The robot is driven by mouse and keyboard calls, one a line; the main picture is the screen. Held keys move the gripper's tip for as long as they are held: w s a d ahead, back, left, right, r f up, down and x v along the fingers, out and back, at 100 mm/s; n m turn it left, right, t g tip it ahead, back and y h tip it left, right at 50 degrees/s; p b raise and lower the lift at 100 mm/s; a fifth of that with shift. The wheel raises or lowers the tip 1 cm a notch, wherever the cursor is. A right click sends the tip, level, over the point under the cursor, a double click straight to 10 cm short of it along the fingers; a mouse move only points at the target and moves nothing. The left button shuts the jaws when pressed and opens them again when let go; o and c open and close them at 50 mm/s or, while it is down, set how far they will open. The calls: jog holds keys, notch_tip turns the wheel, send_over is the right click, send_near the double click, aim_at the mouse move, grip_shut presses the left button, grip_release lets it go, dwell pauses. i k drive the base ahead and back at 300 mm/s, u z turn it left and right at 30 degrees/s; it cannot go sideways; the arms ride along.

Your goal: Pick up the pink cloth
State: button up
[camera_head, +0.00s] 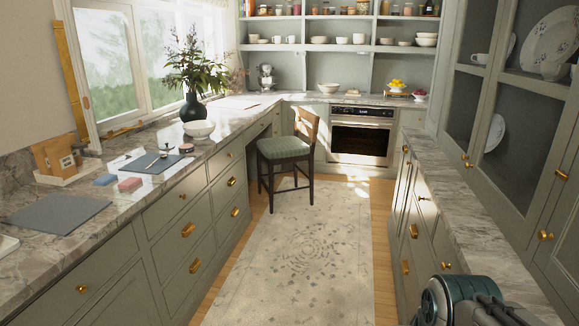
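A small pink block-like item (130,184), which looks like the folded pink cloth, lies on the left marble counter (75,235). A similar blue-grey item (105,180) lies just left of it. Both are small here, so their material is hard to tell. A part of my arm shows at the bottom right corner, over the right counter and far from the pink item. My gripper's fingers do not show.
Near the pink item are a dark grey mat (58,213), a dark tray (157,162), a wooden holder (57,158) and a white bowl (199,130). A green-cushioned chair (290,149) stands by the left cabinets. The patterned rug (305,245) between the counters is clear.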

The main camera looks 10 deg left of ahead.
aim_at(130, 182)
jog(key=u, duration=0.15)
jog(key=i, duration=1.55)
jog(key=u, duration=1.05)
jog(key=i, duration=1.7)
jog(key=u, duration=1.05)
jog(key=i, duration=0.9)
jog(key=u, duration=0.05)
